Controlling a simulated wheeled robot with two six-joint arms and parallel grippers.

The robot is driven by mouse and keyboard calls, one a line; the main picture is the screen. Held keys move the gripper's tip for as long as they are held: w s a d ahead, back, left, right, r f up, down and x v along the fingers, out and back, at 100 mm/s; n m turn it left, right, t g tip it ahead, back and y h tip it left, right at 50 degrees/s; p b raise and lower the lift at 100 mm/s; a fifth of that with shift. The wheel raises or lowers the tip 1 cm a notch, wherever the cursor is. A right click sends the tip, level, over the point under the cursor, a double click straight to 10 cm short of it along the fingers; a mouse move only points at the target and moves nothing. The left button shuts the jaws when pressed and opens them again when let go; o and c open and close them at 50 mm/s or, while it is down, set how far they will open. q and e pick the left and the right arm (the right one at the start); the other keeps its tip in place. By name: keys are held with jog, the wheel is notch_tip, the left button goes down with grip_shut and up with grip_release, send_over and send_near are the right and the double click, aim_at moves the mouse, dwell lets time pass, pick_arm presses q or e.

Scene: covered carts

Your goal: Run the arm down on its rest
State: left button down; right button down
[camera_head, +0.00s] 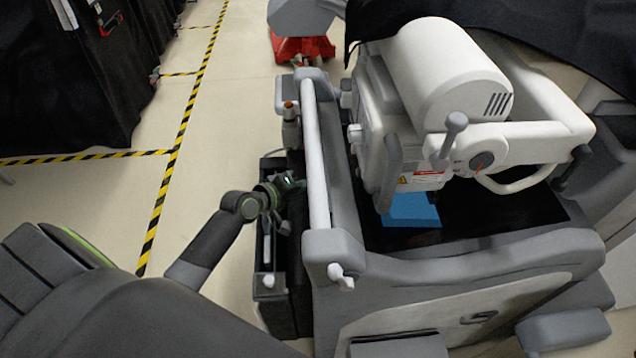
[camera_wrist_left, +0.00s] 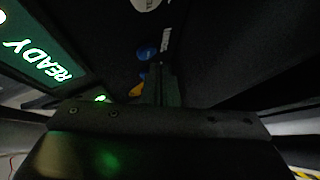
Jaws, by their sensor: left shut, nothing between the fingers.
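The cart's arm ends in a large white tube head (camera_head: 445,70) with a grey collimator box and a small red-marked knob. It sits low over the dark top of the cart. A blue pad (camera_head: 412,211) lies under the head's front; whether the two touch I cannot tell. My left gripper (camera_head: 291,184) is at the cart's left side, beside the grey handle bar. In the left wrist view its shut, empty fingers (camera_wrist_left: 158,84) point at a dark panel with a blue button (camera_wrist_left: 147,53) and a yellow button (camera_wrist_left: 137,90). Contact with a button is unclear.
A lit green READY display (camera_wrist_left: 42,62) is left of the fingers. A black-covered cart (camera_head: 65,85) is at the far left, beyond clear floor with yellow-black tape (camera_head: 178,140).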

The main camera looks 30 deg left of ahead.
pick_arm(q)
jog(key=shift+s+a, duration=0.1)
jog(key=shift+s+a+b, duration=0.15)
jog(key=shift+s+a, duration=0.3)
jog(key=shift+a, duration=0.25)
jog(key=shift+s+a+b, duration=0.15)
jog(key=shift+s+a, duration=0.25)
jog(key=shift+a, duration=0.35)
jog(key=shift+s+a+b, duration=0.15)
jog(key=shift+s+a, duration=0.3)
jog(key=shift+a, duration=0.25)
